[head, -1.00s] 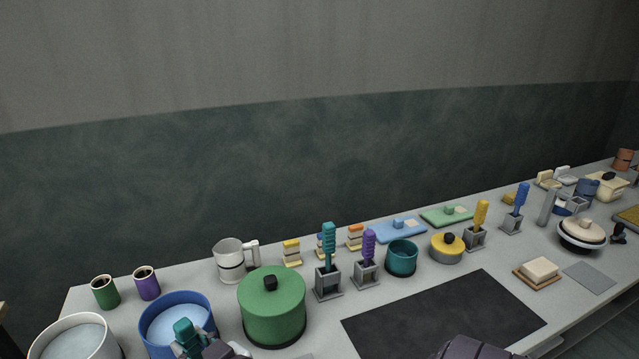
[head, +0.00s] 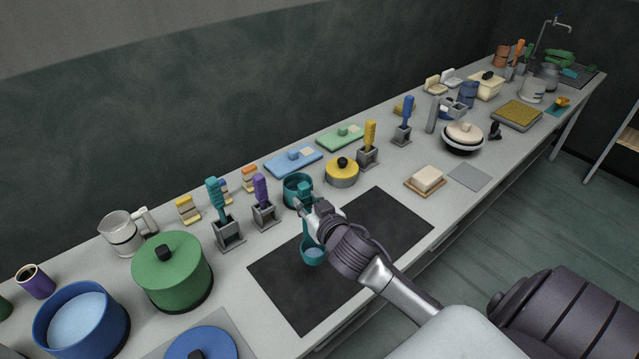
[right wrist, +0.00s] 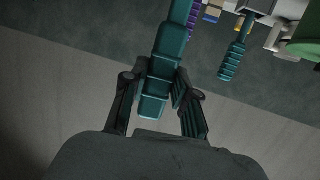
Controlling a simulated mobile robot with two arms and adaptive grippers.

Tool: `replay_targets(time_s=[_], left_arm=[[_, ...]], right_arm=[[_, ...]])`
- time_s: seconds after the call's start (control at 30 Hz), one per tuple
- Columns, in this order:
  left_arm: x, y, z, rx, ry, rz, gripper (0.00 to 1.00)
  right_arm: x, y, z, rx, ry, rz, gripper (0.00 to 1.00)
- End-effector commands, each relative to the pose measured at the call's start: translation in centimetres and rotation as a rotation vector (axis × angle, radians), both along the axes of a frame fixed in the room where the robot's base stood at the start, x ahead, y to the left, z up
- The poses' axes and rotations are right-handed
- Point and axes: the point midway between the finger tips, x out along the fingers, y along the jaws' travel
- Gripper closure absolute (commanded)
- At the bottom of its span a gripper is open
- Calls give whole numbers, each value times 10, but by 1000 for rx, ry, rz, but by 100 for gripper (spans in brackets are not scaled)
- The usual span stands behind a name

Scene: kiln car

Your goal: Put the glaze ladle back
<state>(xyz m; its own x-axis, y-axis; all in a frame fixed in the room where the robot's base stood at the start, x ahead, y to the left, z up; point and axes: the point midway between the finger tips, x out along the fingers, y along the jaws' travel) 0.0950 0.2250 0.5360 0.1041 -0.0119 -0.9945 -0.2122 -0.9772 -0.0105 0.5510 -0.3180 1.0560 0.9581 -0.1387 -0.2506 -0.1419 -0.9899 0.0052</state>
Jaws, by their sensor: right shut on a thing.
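The teal ladle hangs from my right gripper (head: 306,199), its teal bowl (head: 313,256) pale blue inside and low over the dark mat (head: 385,232). I cannot tell whether the bowl touches the mat. In the right wrist view, the gripper (right wrist: 158,88) is shut on the ladle's ribbed teal handle (right wrist: 169,45). The open blue pot (head: 88,338) with pale blue glaze (head: 78,316) stands at the lower left, away from the gripper. A teal cup (head: 292,188) stands just behind the gripper, partly hidden by it. My left gripper is not in view.
Teal (head: 217,197), purple (head: 261,190), yellow (head: 370,135) and blue (head: 405,110) handled tools stand in grey holders behind the mat. The lidded green pot (head: 175,275) and a blue lid (head: 215,340) are left. The mat's right part is clear.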

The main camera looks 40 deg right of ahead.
Motion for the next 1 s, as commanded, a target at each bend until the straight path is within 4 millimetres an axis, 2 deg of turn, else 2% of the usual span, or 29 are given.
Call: replay_targets(time_s=[0.1, 0.23, 0.6, 1.0], left_arm=[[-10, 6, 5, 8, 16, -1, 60], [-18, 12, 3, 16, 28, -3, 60], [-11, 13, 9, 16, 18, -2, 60], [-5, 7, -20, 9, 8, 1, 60]], right_arm=[[5, -12, -1, 8, -1, -13, 100], [5, -13, -3, 9, -2, -14, 100], [4, -13, -1, 11, -1, -15, 100], [4, -13, -39, 9, 0, -15, 100]])
